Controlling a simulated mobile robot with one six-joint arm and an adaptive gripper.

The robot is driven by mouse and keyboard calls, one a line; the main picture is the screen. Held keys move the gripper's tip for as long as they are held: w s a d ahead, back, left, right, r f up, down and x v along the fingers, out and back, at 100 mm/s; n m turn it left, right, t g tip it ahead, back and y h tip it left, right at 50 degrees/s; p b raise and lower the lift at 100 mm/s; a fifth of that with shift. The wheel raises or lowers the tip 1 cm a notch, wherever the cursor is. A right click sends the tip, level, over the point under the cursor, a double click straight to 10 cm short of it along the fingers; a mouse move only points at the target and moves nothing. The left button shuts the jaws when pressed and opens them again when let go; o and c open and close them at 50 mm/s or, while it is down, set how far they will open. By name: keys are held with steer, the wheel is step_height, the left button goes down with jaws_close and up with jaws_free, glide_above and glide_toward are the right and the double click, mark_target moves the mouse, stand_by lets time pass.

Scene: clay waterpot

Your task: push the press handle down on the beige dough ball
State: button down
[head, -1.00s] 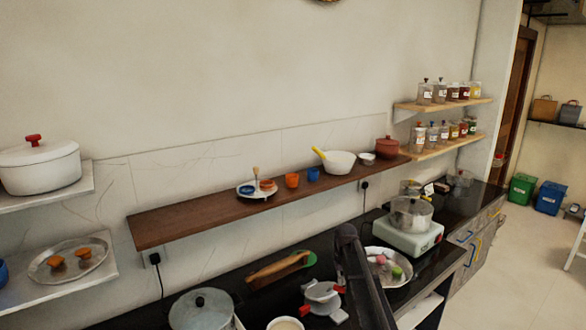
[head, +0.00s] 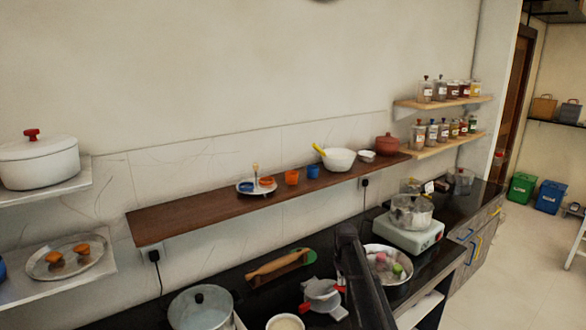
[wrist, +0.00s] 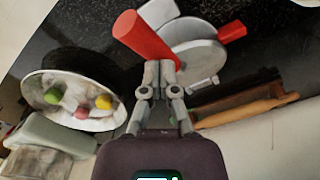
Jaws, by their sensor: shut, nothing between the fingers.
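The metal press (head: 320,293) stands on the black counter, partly beside my arm. In the wrist view its pale round plates (wrist: 195,58) show, with a thick red handle (wrist: 145,38) pointing toward the camera and a second red grip (wrist: 232,31) at the right. My gripper (wrist: 160,68) is shut and empty. Its fingertips appear close to the lower end of the thick red handle; I cannot tell whether they touch. I cannot make out a beige dough ball in the press; the plates may hide it.
A metal plate (wrist: 40,108) with green, yellow and pink balls lies left of my gripper in the wrist view. A board with a rolling pin (wrist: 245,111) lies at the right. A lidded pot (head: 200,310) and a white cooker (head: 412,238) stand along the counter. A wooden shelf (head: 200,212) runs above.

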mark_target(341, 287)
steer(key=shift+f+b, duration=1.85)
steer(key=shift+f, duration=0.1)
stand_by(2.2)
steer(key=shift+r, duration=0.1)
stand_by(0.4)
steer(key=shift+r+p, duration=3.45)
steer(key=shift+p, duration=0.05)
steer(key=s+m, duration=0.1)
steer(key=s, duration=2.8)
steer(key=shift+d, duration=0.1)
